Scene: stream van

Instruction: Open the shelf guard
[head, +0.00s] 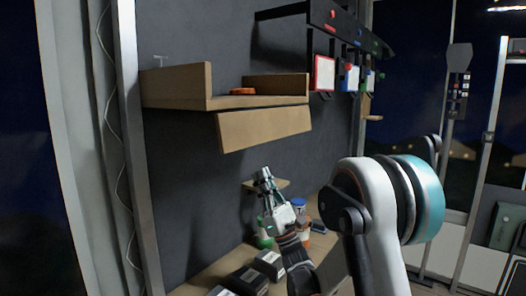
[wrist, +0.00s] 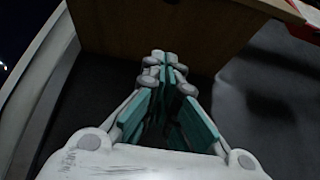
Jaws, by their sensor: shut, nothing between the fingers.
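The wooden shelf (head: 160,90) is fixed to the dark wall. The shelf guard (head: 265,127), a plain wooden board, hangs below the shelf's front edge, tilted, and the shelf's front is uncovered. My gripper (head: 264,174) is below the guard, apart from it in the head view, with its fingers pointing up. In the wrist view my gripper (wrist: 162,58) is shut and empty. A wooden panel (wrist: 150,25), which looks like the guard, fills the area past its fingertips; whether they touch it I cannot tell.
An orange-red round thing (head: 243,91) lies on the shelf. Dark boxes (head: 246,280) and a blue-lidded jar (head: 299,205) stand on the counter below. A dark rack with hanging tags (head: 324,73) is at the right of the shelf.

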